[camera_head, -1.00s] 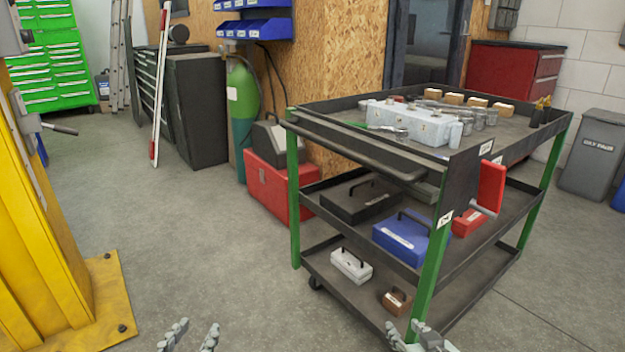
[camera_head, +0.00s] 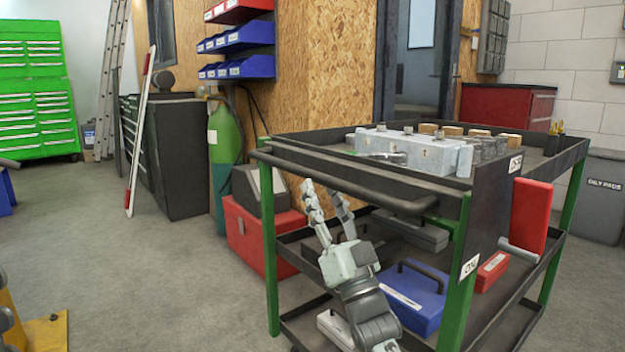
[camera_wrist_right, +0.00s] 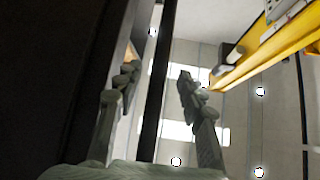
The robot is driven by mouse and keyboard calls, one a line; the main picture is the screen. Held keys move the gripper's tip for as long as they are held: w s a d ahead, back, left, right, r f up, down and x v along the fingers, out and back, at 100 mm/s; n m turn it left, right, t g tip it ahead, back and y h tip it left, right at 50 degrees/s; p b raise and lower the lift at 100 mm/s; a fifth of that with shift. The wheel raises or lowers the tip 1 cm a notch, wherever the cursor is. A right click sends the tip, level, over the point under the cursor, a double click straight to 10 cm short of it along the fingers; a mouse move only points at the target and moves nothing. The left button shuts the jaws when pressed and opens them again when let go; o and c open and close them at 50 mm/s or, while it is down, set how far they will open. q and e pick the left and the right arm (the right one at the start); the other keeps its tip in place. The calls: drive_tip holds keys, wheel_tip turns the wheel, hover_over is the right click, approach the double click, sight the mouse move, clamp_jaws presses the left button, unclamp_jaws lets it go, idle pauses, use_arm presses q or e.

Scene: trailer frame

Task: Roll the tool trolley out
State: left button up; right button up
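The tool trolley (camera_head: 470,262) is a dark cart with green posts and three shelves, at the right of the head view. Its dark bar handle (camera_head: 345,183) runs along the near left end. My right gripper (camera_head: 323,190) is in front of that end, fingers pointing up, just below the handle, and spread apart. In the right wrist view a dark bar, seemingly the handle, passes between the two fingers (camera_wrist_right: 155,85); I cannot tell whether they touch it. My left gripper is not in view.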

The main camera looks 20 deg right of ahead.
sight(315, 176)
drive_tip(key=shift+x, duration=2.15)
drive_tip(key=shift+c, duration=0.6)
clamp_jaws()
